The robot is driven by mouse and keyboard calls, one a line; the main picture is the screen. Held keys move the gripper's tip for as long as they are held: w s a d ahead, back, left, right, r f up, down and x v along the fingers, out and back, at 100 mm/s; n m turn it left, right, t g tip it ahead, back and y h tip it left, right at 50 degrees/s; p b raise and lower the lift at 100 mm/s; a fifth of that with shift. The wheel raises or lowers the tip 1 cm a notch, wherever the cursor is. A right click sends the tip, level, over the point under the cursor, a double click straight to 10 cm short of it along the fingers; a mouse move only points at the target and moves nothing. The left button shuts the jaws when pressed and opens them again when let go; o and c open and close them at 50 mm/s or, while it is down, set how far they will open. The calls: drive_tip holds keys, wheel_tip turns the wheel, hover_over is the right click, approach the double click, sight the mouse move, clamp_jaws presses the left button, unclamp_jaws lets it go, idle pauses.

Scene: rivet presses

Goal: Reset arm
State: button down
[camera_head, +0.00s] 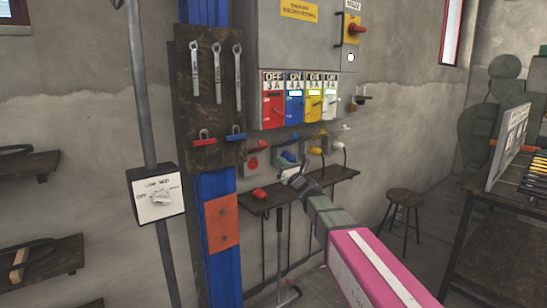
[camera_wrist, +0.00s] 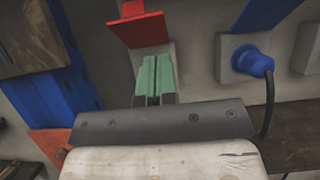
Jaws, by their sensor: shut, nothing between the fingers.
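My pink arm reaches up from the lower right in the head view, and my gripper (camera_head: 290,172) is in front of the row of wall sockets. In the wrist view my gripper's green fingers (camera_wrist: 156,78) are together with nothing between them. They point toward the grey socket under a raised red cover (camera_wrist: 137,28) and partly hide it. Whether they touch the socket cannot be told. A blue plug (camera_wrist: 255,62) with a dark cable sits in the socket to the right, below a blue cover (camera_wrist: 262,14).
A red plug (camera_head: 258,193) lies on the narrow shelf (camera_head: 335,178) below the sockets. A panel with coloured switches (camera_head: 273,108) hangs above. A tool board with wrenches (camera_head: 217,78) and a blue column (camera_head: 216,270) stand left. A stool (camera_head: 405,198) and a workbench (camera_head: 490,215) are right.

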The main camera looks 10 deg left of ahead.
drive_tip(key=s+d+f+m+g+h, duration=0.25)
drive_tip(key=d+f+m+h, duration=1.45)
drive_tip(key=d+f+m, duration=0.85)
drive_tip(key=s+d+f+m+g, duration=0.6)
drive_tip(key=s+m, duration=0.4)
drive_tip(key=s, duration=0.1)
drive_tip(key=s+d+f+m+g, duration=0.5)
drive_tip(key=s+f+m+g, duration=0.1)
drive_tip(key=s+m, duration=0.4)
drive_tip(key=shift+s+d+f+h, duration=0.35)
drive_tip(key=shift+s+f+h, duration=0.05)
drive_tip(key=shift+f, duration=0.3)
